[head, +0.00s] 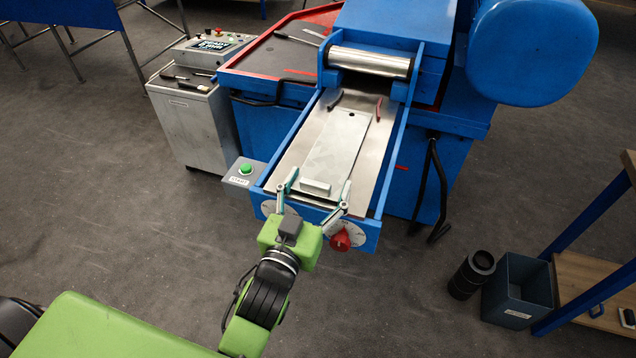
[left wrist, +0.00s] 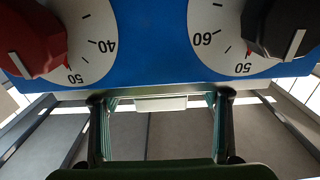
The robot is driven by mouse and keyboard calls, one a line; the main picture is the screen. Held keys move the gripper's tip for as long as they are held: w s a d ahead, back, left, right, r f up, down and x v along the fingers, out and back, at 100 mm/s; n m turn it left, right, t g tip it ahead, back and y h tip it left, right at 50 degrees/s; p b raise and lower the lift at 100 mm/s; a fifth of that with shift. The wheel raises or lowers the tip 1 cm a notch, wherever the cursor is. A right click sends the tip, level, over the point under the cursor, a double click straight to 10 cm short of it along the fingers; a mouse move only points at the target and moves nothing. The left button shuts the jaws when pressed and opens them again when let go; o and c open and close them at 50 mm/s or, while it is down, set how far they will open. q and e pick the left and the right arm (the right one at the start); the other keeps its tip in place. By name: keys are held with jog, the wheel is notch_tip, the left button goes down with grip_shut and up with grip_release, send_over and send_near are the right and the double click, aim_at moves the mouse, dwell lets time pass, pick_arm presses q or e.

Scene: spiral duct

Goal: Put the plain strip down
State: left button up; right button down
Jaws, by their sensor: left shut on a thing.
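The plain strip (head: 340,142) is a flat grey metal plate with a small dark hole near its far end. It lies along the metal bed (head: 306,135) of the blue machine, or just above it; I cannot tell which. A small pale block (head: 315,188) shows at its near end, and also between the fingers in the left wrist view (left wrist: 160,103). My left gripper (head: 317,195) is shut on the plain strip at its near end, one finger on each side. The left wrist view shows both fingers of this gripper (left wrist: 160,128). My right gripper is not in view.
Dials with a red knob (head: 340,241) are on the bed's front face. A metal roller (head: 369,62) crosses the far end. A start button box (head: 243,172) stands at the left. A blue bin (head: 518,290) and dark cylinder (head: 472,274) are on the floor at right.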

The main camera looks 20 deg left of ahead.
pick_arm(q)
jog(key=shift+f, duration=0.3)
jog(key=o, duration=1.3)
jog(key=shift+f, duration=0.15)
jog(key=shift+s+f, duration=0.1)
jog(key=shift+f, duration=0.05)
jog(key=shift+r, duration=0.25)
jog(key=shift+r+p, duration=0.5)
jog(key=shift+r, duration=0.05)
jog(key=shift+s+f+b, duration=0.45)
jog(key=shift+s+b, duration=0.1)
jog(key=s+r+b, duration=0.1)
jog(key=s+b, duration=0.2)
jog(key=s, duration=0.7)
jog(key=shift+s+a, duration=0.2)
jog(key=shift+s, duration=0.2)
